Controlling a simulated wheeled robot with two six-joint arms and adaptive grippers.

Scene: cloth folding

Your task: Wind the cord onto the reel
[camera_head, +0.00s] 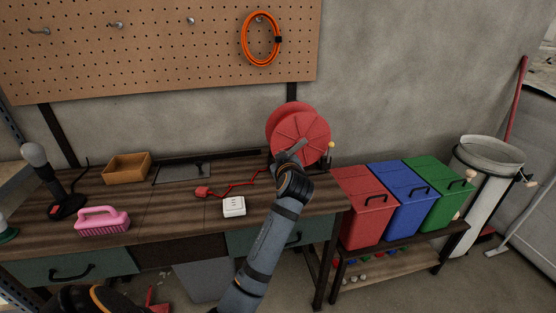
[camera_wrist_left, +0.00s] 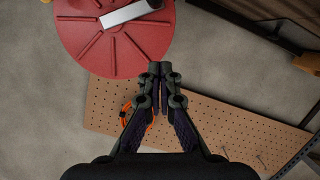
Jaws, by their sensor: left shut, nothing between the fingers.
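A red reel (camera_head: 303,130) stands at the back right of the workbench, with a grey metal bar on its face. A red cord (camera_head: 240,185) lies zigzag on the bench left of the reel, with a red plug (camera_head: 202,192) at its left end. My left gripper (camera_head: 293,165) is in front of the reel's lower face and hides part of it. In the left wrist view, my left gripper (camera_wrist_left: 160,70) is shut and empty, with its fingertips beside the reel's edge (camera_wrist_left: 105,60). Contact cannot be told. My right gripper is not in view.
A white socket box (camera_head: 234,207), a pink brush (camera_head: 102,222), a wooden tray (camera_head: 127,166) and a dark microphone-like stand (camera_head: 68,206) sit on the workbench. Red, blue and green bins (camera_head: 400,197) stand to the right. An orange coil (camera_head: 261,40) hangs on the pegboard.

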